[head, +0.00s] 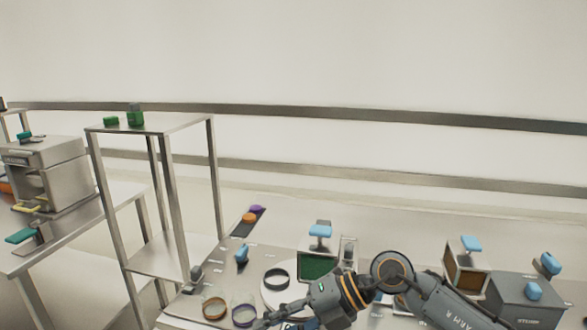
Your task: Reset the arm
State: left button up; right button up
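My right arm (440,300), marked "ARM R", comes in from the lower right and reaches left over the table. Its gripper (272,316) is low in the head view, near the bottom edge, close to a purple-rimmed ring (243,315). The fingers are small and partly cut off, so I cannot tell whether they are open or shut, or whether they touch anything. My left gripper is not in view.
A metal shelf (165,124) stands left. The table's back strip is mostly clear.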

jog(key=a+r+m+t+y, duration=0.3)
jog(key=r+m+t+y, duration=0.3)
jog(key=r+y, duration=0.4)
jog(key=w+d+r+m+t+h, duration=0.1)
jog(key=w+d+m+t+h, duration=0.4)
jog(key=m+t, duration=0.6)
jog(key=s+d+f+m+h, duration=0.3)
jog(key=d+f+m+h, duration=1.2)
jog(key=d+f+h, duration=0.15)
jog(key=s+d+f+m+g, duration=0.1)
jog(key=s+d+f+g, duration=0.2)
jog(key=s+f+g, duration=0.55)
jog(key=s+d+f+m+g, duration=0.2)
jog(key=s+f+g, duration=0.2)
jog(key=s+f, duration=0.9)
jog(key=s+f+g, duration=0.1)
jog(key=s+f, duration=0.2)
jog(key=f, duration=1)
jog(key=s+f, duration=0.2)
jog(key=f, duration=1)
jog(key=s+d+f+g, duration=0.1)
jog(key=s+d+f, duration=0.2)
jog(key=s+f, duration=1.1)
jog(key=shift+s+f+n, duration=0.25)
jog(key=shift+s+n, duration=0.05)
jog(key=shift+s, duration=0.75)
